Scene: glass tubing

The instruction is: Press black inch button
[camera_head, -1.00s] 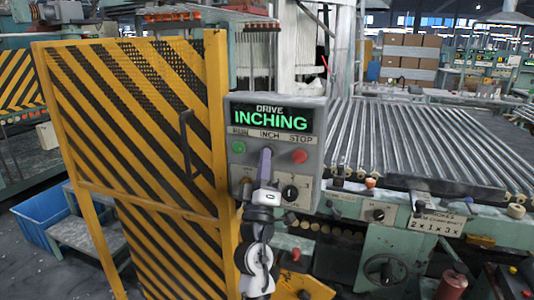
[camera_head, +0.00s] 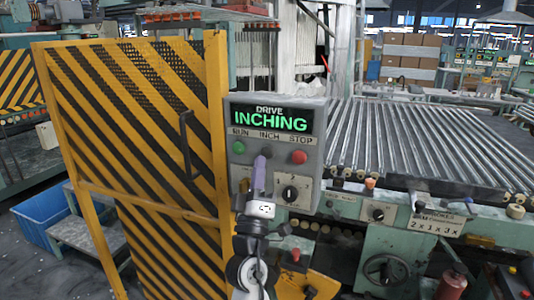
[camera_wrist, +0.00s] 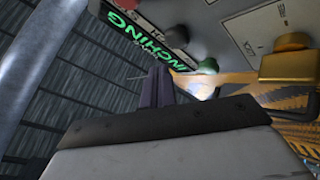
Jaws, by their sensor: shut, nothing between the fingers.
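The grey control panel (camera_head: 312,178) stands upright with a lit green "INCHING" display (camera_head: 271,119). Below it is a row of buttons: a green one under RUN (camera_head: 239,147), the black inch button (camera_head: 266,151) in the middle, and a red one under STOP (camera_head: 299,157). My gripper (camera_head: 261,159) has purple fingers shut together and empty. Its tips are just below and in front of the black button in the head view; contact cannot be told. The wrist view shows the shut fingers (camera_wrist: 160,72) with the black button (camera_wrist: 176,37) beyond and above the tips.
A black selector knob (camera_head: 290,193) sits on the panel's lower right, close to the fingers. A yellow-and-black striped guard (camera_head: 130,150) stands directly left. A metal roller bed (camera_head: 420,140) extends right. A blue bin (camera_head: 40,215) is on the floor at left.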

